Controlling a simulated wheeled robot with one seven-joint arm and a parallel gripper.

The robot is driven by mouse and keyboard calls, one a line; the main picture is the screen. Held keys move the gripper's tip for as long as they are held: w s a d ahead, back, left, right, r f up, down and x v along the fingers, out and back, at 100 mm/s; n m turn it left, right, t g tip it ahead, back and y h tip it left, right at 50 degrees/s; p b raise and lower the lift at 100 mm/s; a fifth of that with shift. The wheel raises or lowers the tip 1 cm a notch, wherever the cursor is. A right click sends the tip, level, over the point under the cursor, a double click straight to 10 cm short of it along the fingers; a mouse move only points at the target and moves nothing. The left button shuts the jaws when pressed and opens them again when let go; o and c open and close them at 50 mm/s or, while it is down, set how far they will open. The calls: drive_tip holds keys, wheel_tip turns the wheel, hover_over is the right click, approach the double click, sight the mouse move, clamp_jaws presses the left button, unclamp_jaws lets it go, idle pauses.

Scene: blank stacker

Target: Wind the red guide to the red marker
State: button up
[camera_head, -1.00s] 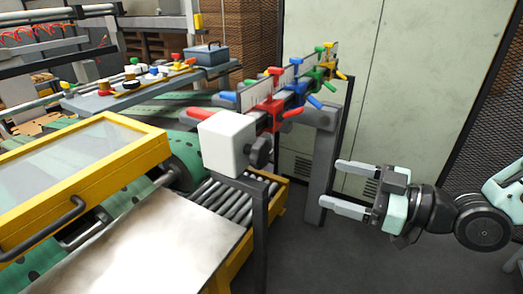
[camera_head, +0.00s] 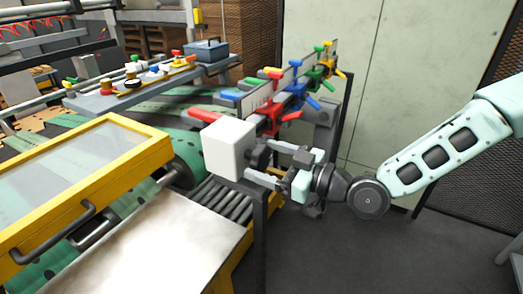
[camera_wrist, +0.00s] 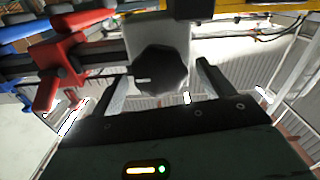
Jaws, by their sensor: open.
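The red guide (camera_head: 268,118) sits on the rail just behind a white block (camera_head: 229,150). In the wrist view the red guide (camera_wrist: 60,65) is at upper left. A dark faceted knob (camera_head: 257,156) is on the white block's right face; in the wrist view the knob (camera_wrist: 160,70) shows a small pale mark. My gripper (camera_head: 277,166) is open at the knob. In the wrist view my fingers (camera_wrist: 163,82) stand apart, left and right of the knob, with gaps visible. I cannot pick out the red marker with certainty near the pale scale plate (camera_head: 261,95).
Blue (camera_head: 295,97) and green (camera_head: 314,77) guides follow farther along the rail. A roller bed (camera_head: 216,198) and a yellow-framed clear cover (camera_head: 85,190) lie left of my gripper. A dark post (camera_head: 262,235) stands below the white block. Open floor lies to the right.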

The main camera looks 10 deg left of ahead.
drive_tip(key=shift+x, duration=0.95)
drive_tip(key=c, duration=1)
drive_tip(key=shift+f+m, duration=0.1)
drive_tip(key=shift+m, duration=0.3)
drive_tip(key=m+b, duration=0.2)
drive_tip(key=m, duration=0.2)
drive_tip(key=shift+w+m+b, duration=0.1)
drive_tip(key=shift+m+b, duration=0.55)
drive_tip(key=shift+m, duration=1.55)
